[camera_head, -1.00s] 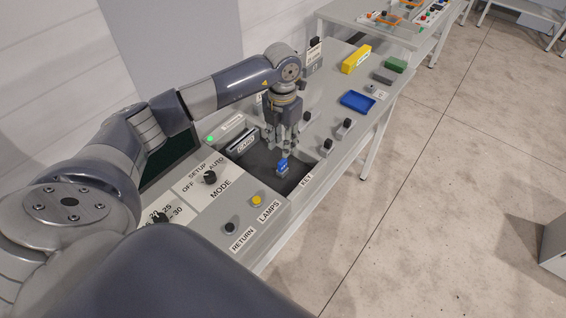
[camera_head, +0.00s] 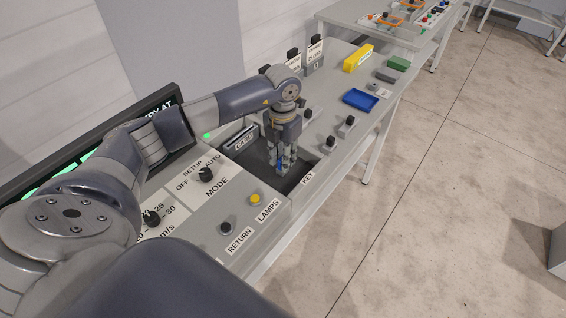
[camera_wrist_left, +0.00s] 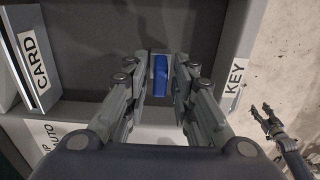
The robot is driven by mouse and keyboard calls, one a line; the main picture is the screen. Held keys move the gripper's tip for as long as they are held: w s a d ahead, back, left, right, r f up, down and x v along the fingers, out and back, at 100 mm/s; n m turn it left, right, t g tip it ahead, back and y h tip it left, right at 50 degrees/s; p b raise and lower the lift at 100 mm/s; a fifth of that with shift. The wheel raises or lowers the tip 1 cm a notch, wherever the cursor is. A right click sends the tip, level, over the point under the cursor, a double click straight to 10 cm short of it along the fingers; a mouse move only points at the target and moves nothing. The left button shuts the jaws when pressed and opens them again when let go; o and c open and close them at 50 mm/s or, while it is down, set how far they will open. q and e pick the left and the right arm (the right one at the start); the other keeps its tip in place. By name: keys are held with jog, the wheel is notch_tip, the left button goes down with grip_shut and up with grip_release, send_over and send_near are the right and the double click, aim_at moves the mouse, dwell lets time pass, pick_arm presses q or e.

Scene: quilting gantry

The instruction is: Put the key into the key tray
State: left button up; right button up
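The key shows as a blue piece (camera_wrist_left: 160,72) in the left wrist view, in the dark recess beside the KEY label. In the head view a bit of the blue key (camera_head: 280,163) shows between the fingers. My left gripper (camera_head: 284,168) points down into the recess. In the left wrist view its fingers (camera_wrist_left: 161,84) stand on both sides of the key with small gaps. A shallow blue tray (camera_head: 360,98), empty, lies farther along the console top; I read no label on it. My right gripper (camera_wrist_left: 262,111) shows at the right of the left wrist view, fingers apart.
A CARD slot (camera_head: 243,138) borders the recess. The MODE knob (camera_head: 206,174), yellow lamp button (camera_head: 255,198) and RETURN button (camera_head: 226,228) are nearer. Dark knobs (camera_head: 330,142) stand between recess and blue tray. A yellow box (camera_head: 357,58) and green block (camera_head: 398,63) lie beyond.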

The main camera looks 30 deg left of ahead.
pick_arm(q)
grip_shut()
jog(key=shift+r, duration=0.15)
jog(key=shift+r+p, duration=0.35)
jog(key=shift+r, duration=0.1)
jog(key=shift+r+p, duration=0.7)
jog(key=shift+r, duration=0.55)
